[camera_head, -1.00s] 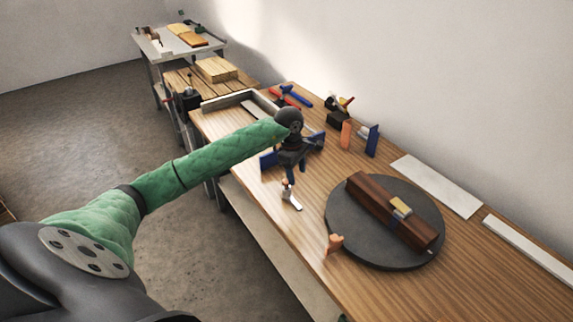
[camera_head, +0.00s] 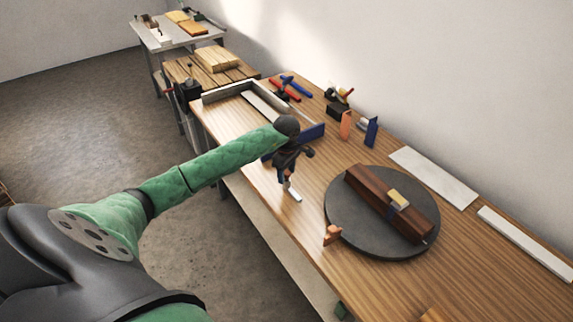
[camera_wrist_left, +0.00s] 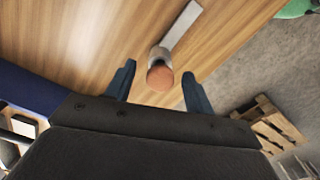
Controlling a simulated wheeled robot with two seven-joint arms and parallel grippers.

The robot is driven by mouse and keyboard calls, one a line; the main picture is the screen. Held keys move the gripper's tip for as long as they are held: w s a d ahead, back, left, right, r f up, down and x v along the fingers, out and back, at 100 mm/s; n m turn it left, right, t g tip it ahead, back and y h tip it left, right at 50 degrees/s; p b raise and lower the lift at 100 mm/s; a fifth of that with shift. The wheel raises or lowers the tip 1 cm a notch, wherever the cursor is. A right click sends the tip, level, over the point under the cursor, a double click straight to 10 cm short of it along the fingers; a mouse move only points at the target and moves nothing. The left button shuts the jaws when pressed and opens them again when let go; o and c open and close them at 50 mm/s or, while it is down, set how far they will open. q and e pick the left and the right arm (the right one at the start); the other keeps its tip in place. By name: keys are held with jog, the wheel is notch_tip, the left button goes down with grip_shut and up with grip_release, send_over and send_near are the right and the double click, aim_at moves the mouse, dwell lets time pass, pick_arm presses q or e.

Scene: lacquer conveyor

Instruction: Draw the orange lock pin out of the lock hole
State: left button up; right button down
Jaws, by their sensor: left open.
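My left gripper (camera_head: 286,176) is open, pointing down over the near-left part of the bench. In the left wrist view its fingers (camera_wrist_left: 157,72) stand on either side of a short upright piece with a round orange-brown top (camera_wrist_left: 160,76), with gaps on both sides. A pale flat strip (camera_wrist_left: 182,27) runs from this piece; it also shows in the head view (camera_head: 293,194). Another small orange piece (camera_head: 332,234) stands at the near edge of the dark round turntable (camera_head: 345,222). I cannot tell which orange piece is the lock pin; no hole shows. My right gripper is out of view.
A dark brown wooden bar (camera_head: 372,195) with a yellow-topped block (camera_head: 398,200) lies on the turntable. A blue block (camera_head: 371,132), an orange block (camera_head: 346,124) and pale strips (camera_head: 433,176) lie toward the wall.

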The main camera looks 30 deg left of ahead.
aim_at(287, 172)
pick_arm(q)
jog(key=shift+f, duration=0.2)
jog(key=shift+c, duration=0.3)
grip_shut()
jog(key=shift+r, duration=0.1)
jog(key=shift+r, duration=0.1)
jog(key=shift+r+p, duration=0.4)
jog(key=shift+r, duration=2.5)
jog(key=shift+r, duration=0.15)
jog(key=shift+r, duration=1.45)
